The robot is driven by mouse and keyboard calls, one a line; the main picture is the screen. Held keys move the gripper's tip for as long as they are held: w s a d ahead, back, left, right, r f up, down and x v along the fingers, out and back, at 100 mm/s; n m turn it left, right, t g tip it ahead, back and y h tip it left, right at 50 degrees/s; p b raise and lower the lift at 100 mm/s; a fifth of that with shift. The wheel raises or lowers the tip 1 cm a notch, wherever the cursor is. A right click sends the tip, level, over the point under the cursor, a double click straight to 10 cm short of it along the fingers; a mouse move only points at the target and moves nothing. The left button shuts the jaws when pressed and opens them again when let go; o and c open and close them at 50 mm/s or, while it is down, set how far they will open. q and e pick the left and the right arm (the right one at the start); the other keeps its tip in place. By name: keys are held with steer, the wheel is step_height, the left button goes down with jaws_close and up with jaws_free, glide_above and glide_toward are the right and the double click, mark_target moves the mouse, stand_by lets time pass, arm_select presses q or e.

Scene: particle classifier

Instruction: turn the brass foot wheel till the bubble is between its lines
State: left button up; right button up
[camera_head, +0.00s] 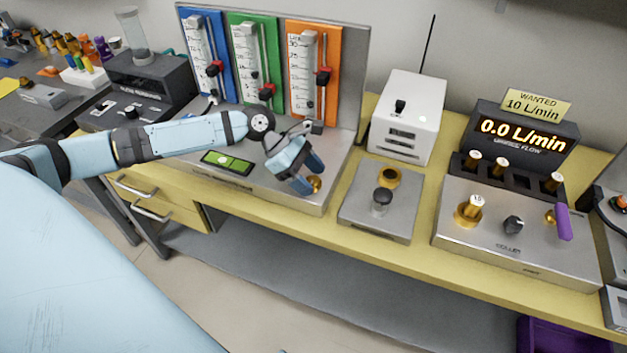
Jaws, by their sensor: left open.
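The brass foot wheel (315,184) is a small gold knob on the front right of the grey flowmeter base (215,176). My left gripper (309,176) is open, its two blue fingers pointing down toward the wheel. The wheel shows just beside and between the fingertips; I cannot tell whether they touch it. The bubble level (227,162) is a green vial in a dark frame on the same base, left of the gripper. A pale spot shows in the green, but it is too small to place against the lines. My right gripper is out of view.
Blue, green and orange flowmeter panels (313,70) stand behind the gripper. To the right are a grey plate with a brass ring (389,177), a white box (408,117) and a flow display (521,133) reading 0.0 L/min. The yellow bench edge runs close in front.

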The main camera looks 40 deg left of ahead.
arm_select(q)
steer(key=shift+w+d+f, duration=0.15)
steer(key=shift+d+f, duration=0.3)
steer(key=shift+f, duration=0.05)
